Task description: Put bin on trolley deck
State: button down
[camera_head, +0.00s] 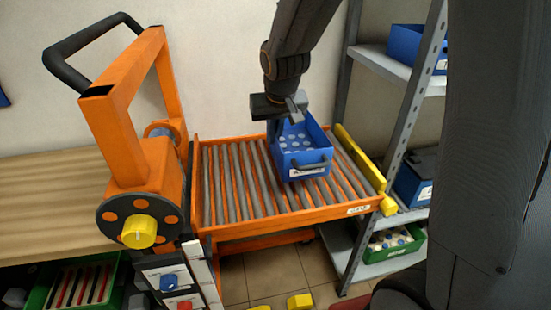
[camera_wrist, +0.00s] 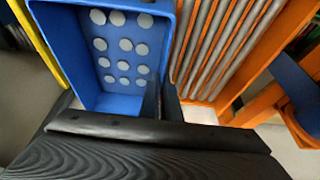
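The blue bin (camera_head: 305,166) is over the right part of the orange trolley's roller deck (camera_head: 232,190). It looks level, with its handle and white label facing the front. Whether it rests on the rollers or hangs just above them I cannot tell. Several pale round items show inside it in the wrist view, where the bin (camera_wrist: 184,30) fills the upper left. My gripper (camera_head: 291,114) is at the bin's rear left. In the wrist view my gripper (camera_wrist: 163,98) has its dark fingers close together astride the bin's side wall. The fingertips are partly hidden.
A yellow bar (camera_head: 357,158) edges the deck's right side. A grey shelf rack (camera_head: 405,110) with blue bins and a green crate (camera_head: 395,243) stands close on the right. An orange frame with a black handle (camera_head: 75,62) rises on the left. The deck's left rollers are bare.

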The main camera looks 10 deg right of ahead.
aim_at(274, 153)
jog(key=shift+f, duration=3.2)
jog(key=shift+f, duration=0.1)
jog(key=c, duration=2)
grip_release()
jog(key=shift+s+r, duration=0.1)
jog(key=shift+r, duration=0.25)
jog(key=b+v, duration=0.1)
jog(key=v, duration=1)
jog(key=shift+s+r, duration=0.2)
jog(key=shift+s, duration=0.1)
